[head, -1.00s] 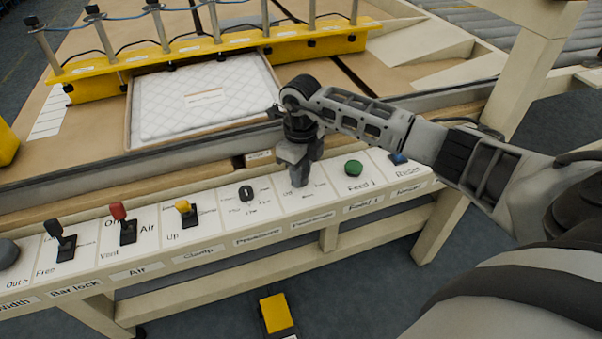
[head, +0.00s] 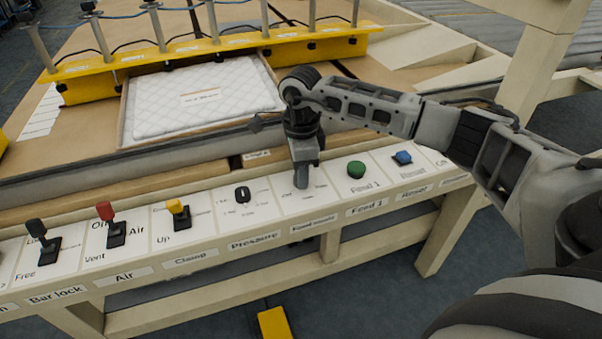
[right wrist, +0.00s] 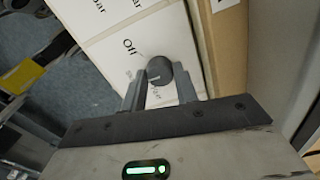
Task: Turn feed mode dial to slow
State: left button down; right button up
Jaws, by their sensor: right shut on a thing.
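The feed mode dial is a dark round knob (right wrist: 160,74) on a white panel in the right wrist view, with the word "Off" beside it; other lettering is partly covered. My right gripper (right wrist: 158,88) is shut on the dial, one finger on each side. In the head view my right gripper (head: 301,180) reaches down onto the panel section above the feed mode label, and hides the dial. The dial's exact setting cannot be read. My left gripper is not in view.
Left of the gripper are the black pressure dial (head: 242,194), the yellow clamp lever (head: 179,209), the red air lever (head: 106,212) and the black bar lock lever (head: 38,231). Right are the green feed button (head: 356,169) and blue reset button (head: 403,157). A quilted pad (head: 190,110) lies behind.

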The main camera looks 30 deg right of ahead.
jog(key=shift+r, duration=0.1)
dwell(0.3)
jog(key=o, duration=1)
jog(key=shift+c, duration=0.2)
notch_tip(320, 180, up, 16)
